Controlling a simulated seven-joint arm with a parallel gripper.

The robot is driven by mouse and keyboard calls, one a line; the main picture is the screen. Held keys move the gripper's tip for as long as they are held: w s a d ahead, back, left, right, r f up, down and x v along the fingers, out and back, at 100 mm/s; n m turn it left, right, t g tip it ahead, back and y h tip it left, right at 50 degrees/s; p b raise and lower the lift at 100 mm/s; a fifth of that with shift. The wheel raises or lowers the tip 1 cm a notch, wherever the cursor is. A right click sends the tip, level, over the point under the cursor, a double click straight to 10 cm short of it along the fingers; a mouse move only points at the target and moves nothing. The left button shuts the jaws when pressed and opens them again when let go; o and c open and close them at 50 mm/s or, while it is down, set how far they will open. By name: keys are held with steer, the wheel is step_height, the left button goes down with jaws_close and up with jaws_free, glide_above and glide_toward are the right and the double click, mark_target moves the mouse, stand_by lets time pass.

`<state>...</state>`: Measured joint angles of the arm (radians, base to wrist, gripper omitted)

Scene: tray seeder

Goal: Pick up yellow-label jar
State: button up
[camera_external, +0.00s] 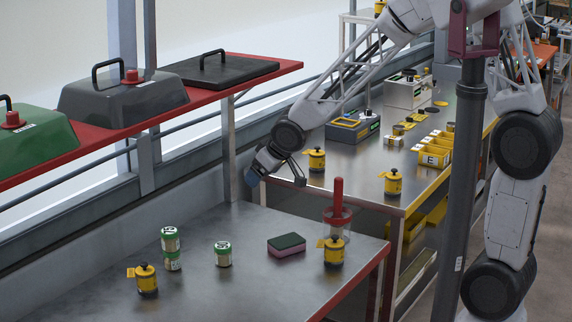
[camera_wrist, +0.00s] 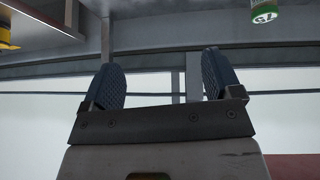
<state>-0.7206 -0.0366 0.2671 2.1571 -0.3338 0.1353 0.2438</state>
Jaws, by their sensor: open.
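My gripper (camera_external: 255,178) hangs in the air beyond the back edge of the near metal table, next to the wall rail. In the wrist view its two blue pads (camera_wrist: 162,82) are spread apart with nothing between them. A yellow jar-like container with a dark top (camera_external: 147,281) stands at the front left of the near table. A similar yellow container (camera_external: 333,252) stands at its right. Two more (camera_external: 317,160) (camera_external: 393,183) stand on the far table. I cannot tell which is the yellow-label jar. Part of a yellow thing (camera_wrist: 7,36) shows in the wrist view.
Two green-and-white cans are stacked (camera_external: 172,250), with another can (camera_external: 223,255) beside them. A red shelf (camera_external: 240,72) with lidded covers runs along the left. The near table's middle front is clear.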

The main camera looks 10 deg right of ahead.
steer(key=s+a+f+n+g+y, duration=0.1)
steer(key=s+a+f, duration=0.25)
steer(key=a, duration=0.45)
steer(key=s+a+f+n+y, duration=0.15)
steer(key=a+f, duration=0.25)
steer(key=a, duration=0.4)
steer(key=n+g+y, duration=0.2)
steer(key=n, duration=0.1)
glide_toward(152, 270)
steer(key=x, duration=0.5)
steer(key=shift+s+a, duration=0.1)
steer(key=shift+a, duration=0.15)
steer(key=shift+x, duration=1.25)
steer(key=shift+f, duration=0.1)
steer(key=shift+x, duration=2.5)
steer(key=shift+d+f, duration=0.1)
